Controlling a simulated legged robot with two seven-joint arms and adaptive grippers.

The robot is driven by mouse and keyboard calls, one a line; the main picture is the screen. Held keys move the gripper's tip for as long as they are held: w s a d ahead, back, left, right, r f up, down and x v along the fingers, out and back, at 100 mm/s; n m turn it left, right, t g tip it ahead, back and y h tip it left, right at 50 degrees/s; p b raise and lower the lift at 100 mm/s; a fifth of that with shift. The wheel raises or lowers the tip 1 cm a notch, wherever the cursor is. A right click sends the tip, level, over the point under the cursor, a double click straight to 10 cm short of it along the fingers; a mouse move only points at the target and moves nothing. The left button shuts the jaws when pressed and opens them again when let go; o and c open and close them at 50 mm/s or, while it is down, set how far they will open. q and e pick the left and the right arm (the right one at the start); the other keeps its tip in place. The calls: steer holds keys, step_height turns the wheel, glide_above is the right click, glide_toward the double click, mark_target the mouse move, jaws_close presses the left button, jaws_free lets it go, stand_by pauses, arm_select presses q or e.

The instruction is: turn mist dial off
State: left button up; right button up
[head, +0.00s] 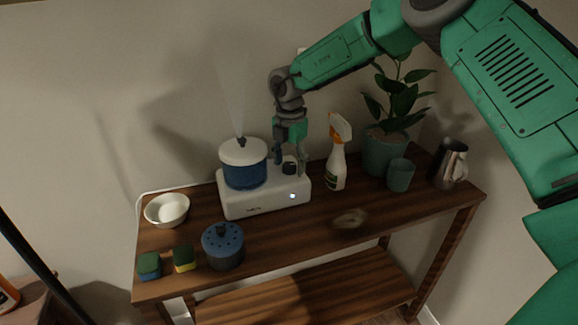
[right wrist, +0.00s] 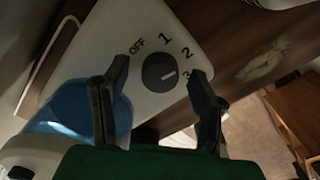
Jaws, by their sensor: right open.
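The mist dial (right wrist: 154,78) is a dark round knob on the white humidifier base (right wrist: 160,22), with marks OFF, 1, 2 and 3. Its white pointer line points toward 3. In the head view the dial (head: 289,167) sits on top of the base (head: 262,204), right of the blue tank with a white lid (head: 245,172). Mist rises from the lid's nozzle. My right gripper (head: 290,161) is over the dial from above. In the right wrist view the right gripper (right wrist: 160,70) is open, one finger on each side of the dial; contact cannot be told. My left gripper is not in view.
A spray bottle (head: 337,160), a plant pot (head: 383,148), a green cup (head: 400,175) and a metal pitcher (head: 447,165) stand to the right on the wooden table (head: 290,240). A white bowl (head: 167,208), two sponges (head: 149,266) and a blue-lidded pot (head: 223,245) are left and front.

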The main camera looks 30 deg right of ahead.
steer(key=shift+f, duration=0.35)
steer(key=c, duration=1.1)
steer(key=shift+c, duration=0.2)
